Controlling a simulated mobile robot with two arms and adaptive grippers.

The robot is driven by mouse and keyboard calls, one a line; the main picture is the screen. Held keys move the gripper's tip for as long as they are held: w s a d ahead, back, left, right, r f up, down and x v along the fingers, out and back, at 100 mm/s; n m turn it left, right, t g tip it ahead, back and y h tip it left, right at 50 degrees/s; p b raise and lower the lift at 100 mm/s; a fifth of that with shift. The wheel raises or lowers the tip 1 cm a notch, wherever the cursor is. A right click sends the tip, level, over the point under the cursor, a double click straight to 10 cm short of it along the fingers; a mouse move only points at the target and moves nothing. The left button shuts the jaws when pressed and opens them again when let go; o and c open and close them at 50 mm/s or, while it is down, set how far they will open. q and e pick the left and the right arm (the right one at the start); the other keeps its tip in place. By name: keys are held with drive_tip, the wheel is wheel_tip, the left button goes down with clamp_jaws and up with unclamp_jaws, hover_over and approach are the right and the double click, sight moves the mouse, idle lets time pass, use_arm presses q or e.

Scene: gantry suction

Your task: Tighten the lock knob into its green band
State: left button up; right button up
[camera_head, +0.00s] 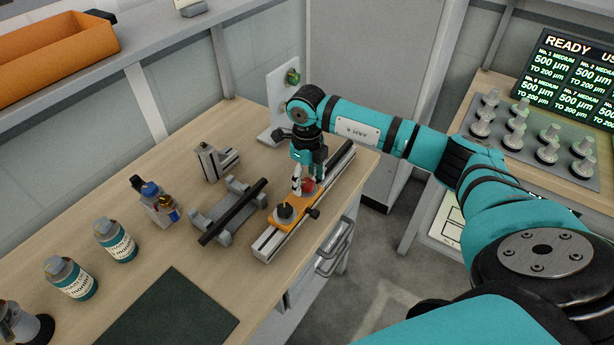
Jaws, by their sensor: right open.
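My right gripper (309,178) comes in from the right and points down over the rail. It is open, with its fingertips close to a red part on the orange carriage (296,207). I cannot tell whether they touch. The carriage sits on a grey metal rail (269,243). A dark round knob (285,211) stands on its near end, and a small black knob (314,212) sticks out at its side. I cannot tell which is the lock knob, and no green band shows on them. My left gripper is not in view.
A dark bar (234,211) rests on a grey cradle left of the rail. A white upright plate (283,98) with a green part stands behind the gripper. The rail runs near the bench's right edge.

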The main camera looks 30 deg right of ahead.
drive_tip(key=shift+f, duration=0.3)
drive_tip(key=c, duration=1.2)
drive_tip(key=shift+o, duration=0.2)
drive_tip(key=shift+m, duration=0.3)
drive_tip(key=m+b, duration=0.1)
drive_tip(key=m, duration=0.2)
drive_tip(key=m+b, duration=0.1)
drive_tip(key=m, duration=0.4)
drive_tip(key=shift+r, duration=0.1)
drive_tip(key=shift+m, duration=0.3)
